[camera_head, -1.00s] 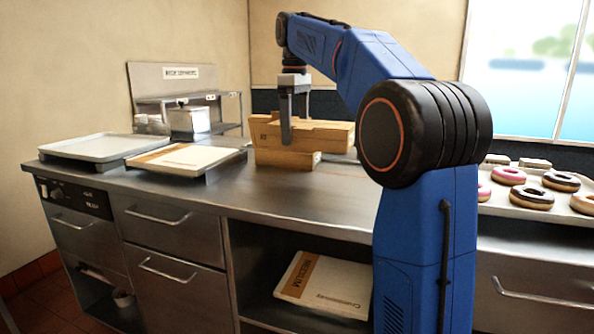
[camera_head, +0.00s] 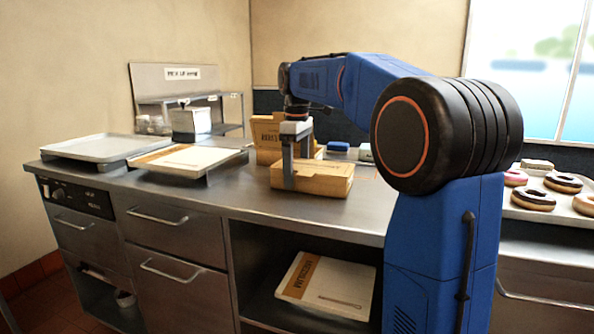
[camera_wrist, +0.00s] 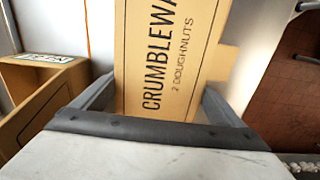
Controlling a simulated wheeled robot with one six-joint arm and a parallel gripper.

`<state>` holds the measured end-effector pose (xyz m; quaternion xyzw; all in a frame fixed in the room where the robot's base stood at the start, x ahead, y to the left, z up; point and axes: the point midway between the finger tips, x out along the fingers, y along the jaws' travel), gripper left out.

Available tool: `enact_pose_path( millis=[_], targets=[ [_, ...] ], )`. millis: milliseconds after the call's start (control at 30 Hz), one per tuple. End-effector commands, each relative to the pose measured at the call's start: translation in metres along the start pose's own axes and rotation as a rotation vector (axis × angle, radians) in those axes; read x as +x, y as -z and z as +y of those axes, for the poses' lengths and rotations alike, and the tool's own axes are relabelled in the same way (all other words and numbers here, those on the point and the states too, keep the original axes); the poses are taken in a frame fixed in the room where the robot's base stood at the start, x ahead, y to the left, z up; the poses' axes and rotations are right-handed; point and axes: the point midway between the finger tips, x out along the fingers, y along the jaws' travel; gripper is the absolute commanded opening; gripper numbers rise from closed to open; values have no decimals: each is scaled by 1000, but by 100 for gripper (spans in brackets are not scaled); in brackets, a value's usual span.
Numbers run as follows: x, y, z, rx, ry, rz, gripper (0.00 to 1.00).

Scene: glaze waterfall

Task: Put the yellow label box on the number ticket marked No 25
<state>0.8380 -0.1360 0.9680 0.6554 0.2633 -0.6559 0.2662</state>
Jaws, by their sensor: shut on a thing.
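My gripper (camera_head: 289,180) is shut on a flat tan cardboard box (camera_head: 322,179), low over the middle of the steel counter. In the wrist view the held box (camera_wrist: 165,60) lies between the two fingers and reads "CRUMBLEWA…" and "2 DOUGHNUTS". I see no yellow label on its visible face. I cannot tell whether its underside touches the counter. Another tan box (camera_head: 267,132), with an upright panel, stands just behind. A tan box (camera_wrist: 45,95) with a pale lettered strip also shows at left in the wrist view. I cannot make out a ticket marked No 25.
A grey tray (camera_head: 92,147) and a large white-and-tan box (camera_head: 190,157) lie on the left of the counter (camera_head: 235,195). A metal stand (camera_head: 160,76) with a sign is behind. A doughnut tray (camera_head: 565,212) is at right. Another white-and-tan box (camera_head: 325,284) lies below.

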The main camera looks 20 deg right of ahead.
Motion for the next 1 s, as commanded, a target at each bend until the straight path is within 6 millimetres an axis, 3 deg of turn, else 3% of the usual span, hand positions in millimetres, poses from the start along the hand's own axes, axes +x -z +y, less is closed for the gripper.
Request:
enact_pose_path(
  millis=[267,300,333,667,1000],
  targets=[
    [2,0,0,0,0,0,70],
    [2,0,0,0,0,0,99],
    [2,0,0,0,0,0,100],
    [-4,0,0,0,-2,1,100],
    [-61,1,1,0,-2,2,100]
  ],
)
